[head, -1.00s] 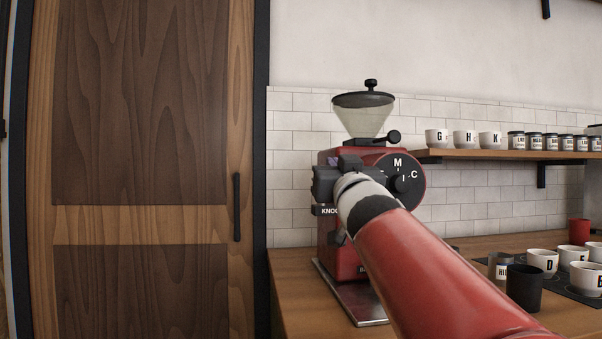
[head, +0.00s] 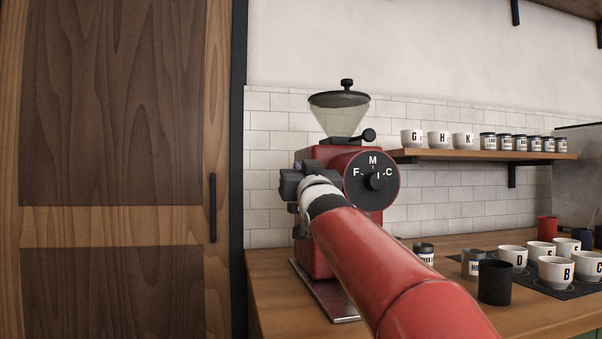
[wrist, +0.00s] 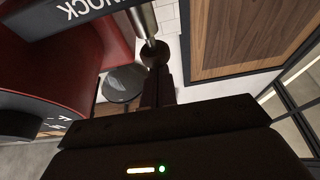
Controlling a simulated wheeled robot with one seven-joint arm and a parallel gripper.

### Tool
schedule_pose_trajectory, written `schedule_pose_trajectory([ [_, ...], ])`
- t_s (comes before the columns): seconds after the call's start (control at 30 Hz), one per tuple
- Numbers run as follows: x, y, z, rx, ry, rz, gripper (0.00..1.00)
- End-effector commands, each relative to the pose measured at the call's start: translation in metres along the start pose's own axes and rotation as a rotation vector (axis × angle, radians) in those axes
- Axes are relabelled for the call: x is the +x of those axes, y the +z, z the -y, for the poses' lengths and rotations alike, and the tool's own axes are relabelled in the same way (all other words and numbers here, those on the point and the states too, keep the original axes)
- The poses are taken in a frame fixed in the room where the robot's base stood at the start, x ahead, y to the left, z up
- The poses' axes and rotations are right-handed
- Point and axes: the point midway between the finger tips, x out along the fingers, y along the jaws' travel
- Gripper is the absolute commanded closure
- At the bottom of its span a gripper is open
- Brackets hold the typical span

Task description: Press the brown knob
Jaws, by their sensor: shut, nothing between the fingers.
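The brown knob (wrist: 154,53) is a dark ball on the end of a silver rod, at the top middle of the wrist view. I cannot make it out in the head view, where my arm covers that side of the red grinder (head: 318,262). My gripper (wrist: 157,76) is shut and empty, its fingertips just below the knob in the wrist picture. They overlap or nearly meet it; I cannot tell whether they touch. In the head view my gripper (head: 291,184) is at the grinder's left front, partly hidden by my wrist.
A black dial (head: 374,181) is on the grinder's face, with a glass hopper (head: 339,118) above. A dark label bar reading KNOCK (wrist: 70,12) is close by in the wrist view. Cups (head: 556,272) stand on the counter at right; a wooden door (head: 110,220) is at left.

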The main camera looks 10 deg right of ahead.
Motion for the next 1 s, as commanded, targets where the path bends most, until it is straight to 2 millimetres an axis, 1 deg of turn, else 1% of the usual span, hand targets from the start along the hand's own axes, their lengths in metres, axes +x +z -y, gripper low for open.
schedule_pose_trajectory([
  [0.3,-0.001,0.002,0.0,0.0,0.0,0.0,1.0],
  [0.57,-0.007,0.02,0.0,-0.001,0.0,0.001,1.0],
  [0.9,-0.006,0.02,0.0,0.0,0.0,0.007,1.0],
  [1.0,-0.005,0.014,0.0,0.0,0.0,0.006,1.0],
])
